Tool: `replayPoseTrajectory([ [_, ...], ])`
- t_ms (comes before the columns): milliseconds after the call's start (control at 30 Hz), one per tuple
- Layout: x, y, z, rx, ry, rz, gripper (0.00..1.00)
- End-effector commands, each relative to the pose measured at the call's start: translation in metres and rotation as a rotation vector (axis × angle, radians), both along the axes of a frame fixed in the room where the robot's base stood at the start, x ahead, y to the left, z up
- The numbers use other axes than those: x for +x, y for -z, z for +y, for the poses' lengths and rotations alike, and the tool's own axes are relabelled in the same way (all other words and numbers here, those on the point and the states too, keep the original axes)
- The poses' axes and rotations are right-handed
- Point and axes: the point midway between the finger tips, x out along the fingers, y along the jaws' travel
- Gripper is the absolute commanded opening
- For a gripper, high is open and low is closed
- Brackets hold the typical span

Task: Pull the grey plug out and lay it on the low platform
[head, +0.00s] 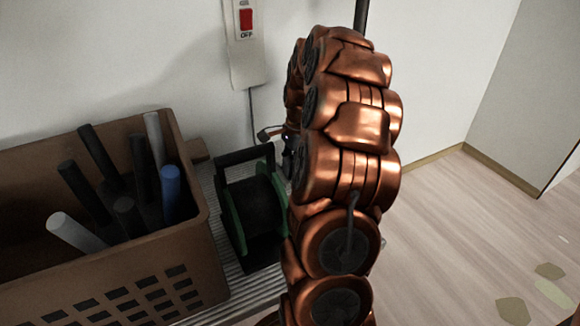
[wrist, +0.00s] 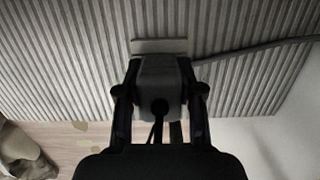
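In the wrist view, the grey plug (wrist: 160,72) sits between the two dark fingers of my gripper (wrist: 160,90), which press on its left and right sides. A grey cable (wrist: 255,50) runs from beside the plug to the right edge. The ribbed low platform (wrist: 70,70) fills the background behind the plug; I cannot tell whether the plug touches it. A pale flat piece (wrist: 160,46) shows just beyond the plug's end. In the head view, my copper arm hides the plug and most of my gripper. The platform's ribbed top (head: 252,288) shows beside the crate.
A brown crate (head: 120,265) with several dark, grey and blue rods stands at the left. A black and green cable reel (head: 250,205) stands between it and my arm. A wall box (head: 245,60) with a red switch marked OFF hangs behind.

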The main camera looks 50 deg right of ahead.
Motion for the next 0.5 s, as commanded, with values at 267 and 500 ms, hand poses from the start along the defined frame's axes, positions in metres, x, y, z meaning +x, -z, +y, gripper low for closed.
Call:
replayPoseTrajectory([
  [267,0.0003,-0.0002,-0.0003,0.000,0.000,-0.001,0.07],
  [500,0.0002,-0.0006,-0.0003,0.000,0.000,-0.001,0.00],
])
